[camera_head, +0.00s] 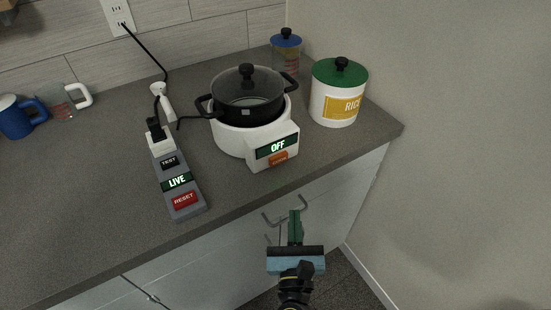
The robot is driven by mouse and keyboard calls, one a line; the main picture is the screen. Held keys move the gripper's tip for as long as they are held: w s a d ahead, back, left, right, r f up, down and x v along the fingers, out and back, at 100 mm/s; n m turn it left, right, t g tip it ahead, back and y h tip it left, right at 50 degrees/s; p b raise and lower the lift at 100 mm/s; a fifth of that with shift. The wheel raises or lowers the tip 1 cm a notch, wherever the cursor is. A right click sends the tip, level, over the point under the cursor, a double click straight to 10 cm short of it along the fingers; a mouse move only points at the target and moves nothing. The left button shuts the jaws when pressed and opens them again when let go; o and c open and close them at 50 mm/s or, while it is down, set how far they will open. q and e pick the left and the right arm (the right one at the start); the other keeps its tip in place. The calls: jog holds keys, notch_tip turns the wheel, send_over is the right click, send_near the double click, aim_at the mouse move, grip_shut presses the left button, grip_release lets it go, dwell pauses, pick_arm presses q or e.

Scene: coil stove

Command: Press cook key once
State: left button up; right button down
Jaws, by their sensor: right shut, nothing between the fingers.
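A white coil stove (231,140) stands on the counter with a black lidded pot (246,98) on it. Its front panel has a display (277,147) reading "OFF". Below the display is an orange key (278,160), too small to read; I take it for the cook key. My right gripper (295,213) is shut and empty, in front of the counter's edge and below the panel, apart from the key. My left gripper is not in view.
A grey power strip (176,190) with a "LIVE" display, TEST and RESET keys lies left of the stove, a plug in it. A white rice canister (331,105), a blue-lidded jar (286,60) and mugs (16,118) stand around. The front left counter is clear.

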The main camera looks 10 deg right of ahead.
aim_at(285, 183)
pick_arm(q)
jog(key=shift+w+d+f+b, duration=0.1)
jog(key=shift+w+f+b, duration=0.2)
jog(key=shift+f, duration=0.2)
pick_arm(e)
notch_tip(285, 183, up, 6)
jog(key=d+m+g+h, duration=0.1)
jog(key=m+h, duration=0.3)
jog(key=m, duration=0.7)
jog(key=shift+d+r+m+h, duration=0.15)
jog(key=shift+d+m+h, duration=0.15)
jog(key=shift+d, duration=0.45)
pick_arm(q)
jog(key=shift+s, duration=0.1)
pick_arm(e)
jog(key=w+a, duration=0.1)
jog(key=w, duration=0.3)
jog(key=w+a+b, duration=0.1)
jog(key=w, duration=0.1)
jog(key=shift+w+a, duration=0.3)
jog(key=shift+w, duration=0.1)
jog(key=shift+w+a, duration=0.25)
jog(key=shift+w, duration=0.25)
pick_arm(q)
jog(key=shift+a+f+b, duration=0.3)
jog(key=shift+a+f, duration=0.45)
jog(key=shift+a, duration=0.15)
pick_arm(e)
jog(key=shift+w, duration=0.15)
